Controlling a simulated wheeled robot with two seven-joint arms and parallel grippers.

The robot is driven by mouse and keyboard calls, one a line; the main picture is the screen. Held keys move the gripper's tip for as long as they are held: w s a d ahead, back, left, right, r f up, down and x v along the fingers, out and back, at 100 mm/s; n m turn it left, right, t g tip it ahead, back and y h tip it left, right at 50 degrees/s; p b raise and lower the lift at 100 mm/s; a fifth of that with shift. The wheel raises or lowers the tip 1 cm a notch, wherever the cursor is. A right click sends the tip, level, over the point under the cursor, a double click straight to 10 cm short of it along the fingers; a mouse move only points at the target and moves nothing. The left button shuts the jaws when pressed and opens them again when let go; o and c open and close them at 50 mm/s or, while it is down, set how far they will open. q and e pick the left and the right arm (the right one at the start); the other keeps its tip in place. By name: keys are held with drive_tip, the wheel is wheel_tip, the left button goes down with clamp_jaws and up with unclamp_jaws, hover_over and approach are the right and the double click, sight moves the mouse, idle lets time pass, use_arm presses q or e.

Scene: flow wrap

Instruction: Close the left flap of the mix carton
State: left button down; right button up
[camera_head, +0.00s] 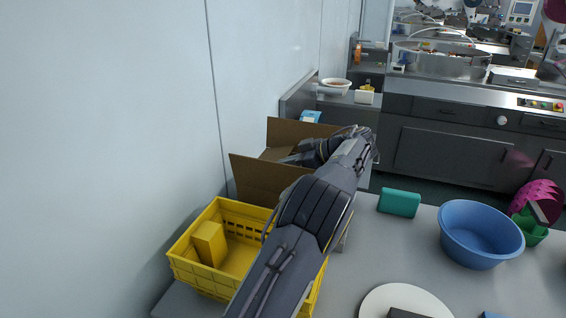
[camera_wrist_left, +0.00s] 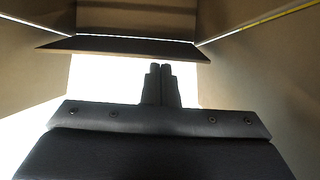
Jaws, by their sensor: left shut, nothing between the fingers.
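The brown mix carton (camera_head: 262,181) stands behind the yellow crate, against the wall side. Flaps stand up on it: one at the back (camera_head: 290,130) and a near brown panel in front. My left arm reaches across its right side and hides much of it. My left gripper (camera_head: 286,160) is at the carton's opening, its fingers shut and empty. In the left wrist view the shut fingertips (camera_wrist_left: 161,70) point toward a dark flap edge (camera_wrist_left: 125,47), with brown carton panels on both sides. I cannot tell whether the fingers touch any panel. My right gripper is not in view.
A yellow crate (camera_head: 190,262) holding a yellow block (camera_head: 209,244) stands in front of the carton. A teal box (camera_head: 399,202), a blue bowl (camera_head: 480,232) and a white plate (camera_head: 374,301) are on the table to the right. The wall (camera_head: 110,130) is close on the left.

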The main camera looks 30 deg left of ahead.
use_arm(q)
drive_tip(key=s+d+r+b, duration=0.2)
drive_tip(key=s+d+r, duration=0.6)
drive_tip(key=s+r, duration=0.4)
drive_tip(key=w+a+m+h+p, duration=0.1)
drive_tip(key=m+p, duration=0.1)
drive_tip(key=w+a+m+h+p, duration=0.1)
drive_tip(key=a+p, duration=0.1)
drive_tip(key=w+a+m+h+p, duration=0.1)
drive_tip(key=w+a+m+p, duration=0.1)
drive_tip(key=shift+w+f+m+t+h, duration=0.1)
drive_tip(key=shift+f+m+t+h, duration=0.2)
drive_tip(key=shift+f+t, duration=0.1)
drive_tip(key=w+a+r+m+t+h+p, duration=0.3)
drive_tip(key=w+a+m+t+h+p, duration=0.35)
drive_tip(key=a+m+h+p, duration=0.4)
drive_tip(key=shift+m+g+y, duration=0.35)
drive_tip(key=shift+m+y, duration=0.2)
drive_tip(key=shift+m, duration=0.4)
drive_tip(key=p+x, duration=0.1)
drive_tip(key=x, duration=0.3)
drive_tip(key=d+x, duration=0.1)
drive_tip(key=x, duration=0.3)
drive_tip(key=d+p+x, duration=0.1)
drive_tip(key=x, duration=0.3)
drive_tip(key=shift+s+f+p, duration=0.1)
drive_tip(key=shift+f+p, duration=0.25)
drive_tip(key=shift+f, duration=0.05)
drive_tip(key=shift+d+f, duration=0.15)
drive_tip(key=shift+f, duration=0.35)
